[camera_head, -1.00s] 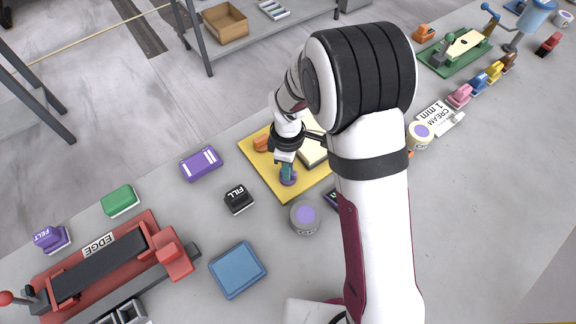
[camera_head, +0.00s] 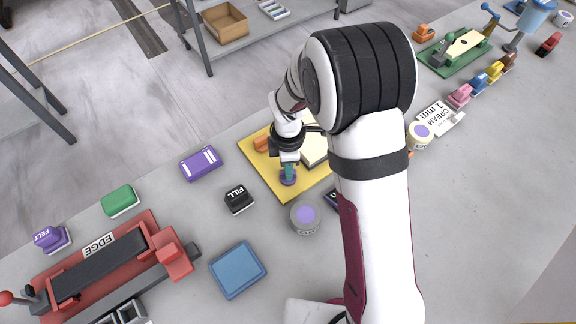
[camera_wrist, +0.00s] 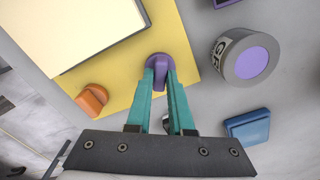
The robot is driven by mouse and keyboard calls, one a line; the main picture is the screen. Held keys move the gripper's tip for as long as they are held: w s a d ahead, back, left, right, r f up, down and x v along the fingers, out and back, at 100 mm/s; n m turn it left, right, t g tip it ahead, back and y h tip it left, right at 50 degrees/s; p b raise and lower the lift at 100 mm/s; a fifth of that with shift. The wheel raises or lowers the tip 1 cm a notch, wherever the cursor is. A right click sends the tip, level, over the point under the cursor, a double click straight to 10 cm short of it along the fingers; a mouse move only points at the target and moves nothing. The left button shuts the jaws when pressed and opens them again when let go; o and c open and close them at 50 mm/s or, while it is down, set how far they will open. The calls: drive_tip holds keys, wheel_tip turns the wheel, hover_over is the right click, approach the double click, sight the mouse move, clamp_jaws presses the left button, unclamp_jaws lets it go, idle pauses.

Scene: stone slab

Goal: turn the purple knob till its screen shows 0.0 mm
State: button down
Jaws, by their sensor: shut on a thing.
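The purple knob (camera_wrist: 161,62) stands near the edge of a yellow board (camera_wrist: 180,35). In the wrist view my gripper (camera_wrist: 160,74) has its teal fingers closed on both sides of the knob. In the head view my gripper (camera_head: 289,168) reaches down onto the purple knob (camera_head: 288,180) from above. A dark screen (camera_head: 333,198) shows only in part beside my arm, and its reading is hidden.
An orange knob (camera_wrist: 92,99) and a cream block (camera_wrist: 70,30) are on the same board. A grey round tin (camera_head: 305,218) with a purple lid stands close by. A black FILL block (camera_head: 239,199), a purple block (camera_head: 200,163) and a blue pad (camera_head: 237,269) lie on the slab.

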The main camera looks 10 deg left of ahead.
drive_tip(key=c, duration=0.8)
unclamp_jaws()
wheel_tip(320, 180, up, 16)
drive_tip(key=s+d+r+m+y, duration=0.1)
drive_tip(key=s+d+m, duration=0.5)
drive_tip(key=s+m, duration=0.5)
drive_tip(key=s+d+r+m, duration=0.1)
drive_tip(key=s+d+m, duration=0.6)
drive_tip(key=m, duration=0.8)
drive_tip(key=s, duration=0.3)
drive_tip(key=shift+s+m+y, duration=0.3)
drive_tip(key=shift+s+y, duration=0.1)
